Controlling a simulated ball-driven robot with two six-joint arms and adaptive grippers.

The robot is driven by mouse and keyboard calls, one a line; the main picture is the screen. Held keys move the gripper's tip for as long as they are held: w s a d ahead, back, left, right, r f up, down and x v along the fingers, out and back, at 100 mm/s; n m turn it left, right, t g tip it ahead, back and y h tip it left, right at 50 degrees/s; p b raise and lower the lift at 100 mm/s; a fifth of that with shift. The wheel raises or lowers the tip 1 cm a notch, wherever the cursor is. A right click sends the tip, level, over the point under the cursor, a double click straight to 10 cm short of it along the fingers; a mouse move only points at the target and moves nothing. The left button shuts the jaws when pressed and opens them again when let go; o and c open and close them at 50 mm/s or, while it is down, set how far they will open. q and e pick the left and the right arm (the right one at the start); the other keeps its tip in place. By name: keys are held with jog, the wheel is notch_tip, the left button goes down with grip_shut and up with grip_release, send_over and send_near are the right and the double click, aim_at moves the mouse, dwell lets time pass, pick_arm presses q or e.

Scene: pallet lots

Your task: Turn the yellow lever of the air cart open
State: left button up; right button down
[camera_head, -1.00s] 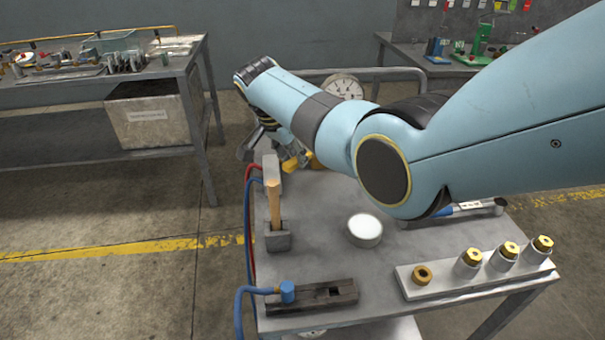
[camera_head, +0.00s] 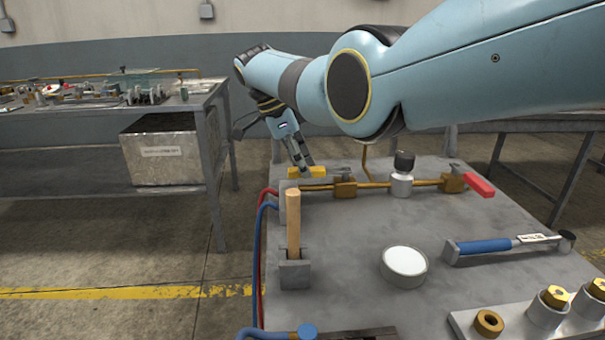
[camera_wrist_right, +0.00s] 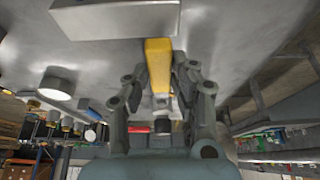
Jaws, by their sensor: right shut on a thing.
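The yellow lever (camera_head: 318,172) sits at the far left end of the brass pipe (camera_head: 376,185) on the air cart (camera_head: 345,235). It lies roughly in line with the pipe in the head view. My right gripper (camera_head: 302,164) reaches down onto it from behind and is shut on it. In the right wrist view the yellow lever (camera_wrist_right: 158,62) runs between the two fingers of my right gripper (camera_wrist_right: 162,82). The fingers hide part of the lever and its valve. My left gripper is not in view.
A red lever (camera_head: 479,185) is at the pipe's right end. A white-topped round can (camera_head: 404,265) and a blue-handled tool (camera_head: 484,246) lie nearer. Red and blue hoses run along the left edge.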

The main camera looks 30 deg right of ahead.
jog(key=shift+w, duration=0.1)
dwell(0.4)
jog(key=c, duration=1.1)
grip_release()
jog(key=shift+d, duration=0.1)
jog(key=v, duration=1.2)
jog(key=shift+w, duration=0.1)
jog(key=shift+f, duration=0.1)
